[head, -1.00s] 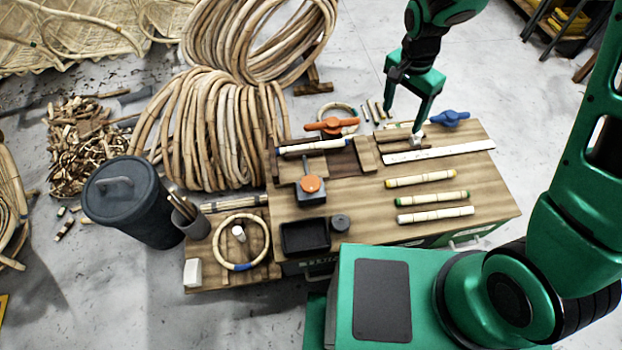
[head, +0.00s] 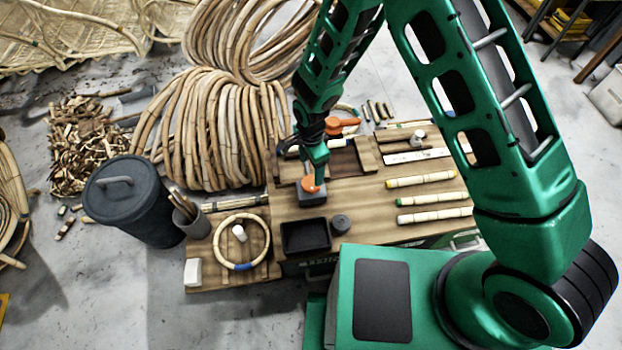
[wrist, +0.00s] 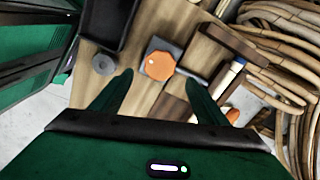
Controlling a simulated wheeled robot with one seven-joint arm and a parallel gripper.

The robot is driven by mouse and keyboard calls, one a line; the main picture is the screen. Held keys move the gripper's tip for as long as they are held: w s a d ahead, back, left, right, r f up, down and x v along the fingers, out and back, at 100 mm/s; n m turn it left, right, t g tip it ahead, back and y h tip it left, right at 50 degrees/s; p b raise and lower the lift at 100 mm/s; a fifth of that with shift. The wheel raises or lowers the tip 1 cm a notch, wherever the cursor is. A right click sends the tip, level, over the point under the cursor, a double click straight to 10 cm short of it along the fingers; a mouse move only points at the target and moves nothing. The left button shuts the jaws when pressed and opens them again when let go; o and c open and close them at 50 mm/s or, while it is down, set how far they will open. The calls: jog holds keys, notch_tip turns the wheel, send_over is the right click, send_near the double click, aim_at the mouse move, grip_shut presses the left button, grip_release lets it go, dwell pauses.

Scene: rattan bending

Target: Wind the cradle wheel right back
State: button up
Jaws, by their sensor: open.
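An orange wheel (head: 311,186), likely the cradle wheel, sits on a dark grey block on the wooden bench. In the wrist view the orange wheel (wrist: 158,66) is eight-sided with a small pale dot near its edge. My gripper (head: 314,170) is above it, covering part of it in the head view. In the wrist view my gripper (wrist: 162,86) is open, its fingers apart on either side, and the wheel shows between and just beyond the fingertips. Contact cannot be told. A pale rod with a blue band (wrist: 230,76) lies beside the block, partly hidden.
A black tray (head: 305,236) and a small dark cylinder (head: 340,224) stand in front of the block. Marked rattan pieces (head: 421,179) lie to the right. An orange handle (head: 341,125) is behind my gripper. Large rattan coils (head: 208,130) stand at the left.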

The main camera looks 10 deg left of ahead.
aim_at(311, 182)
notch_tip(311, 182, down, 8)
jog(key=shift+f, duration=0.1)
dwell(0.4)
jog(key=c, duration=1)
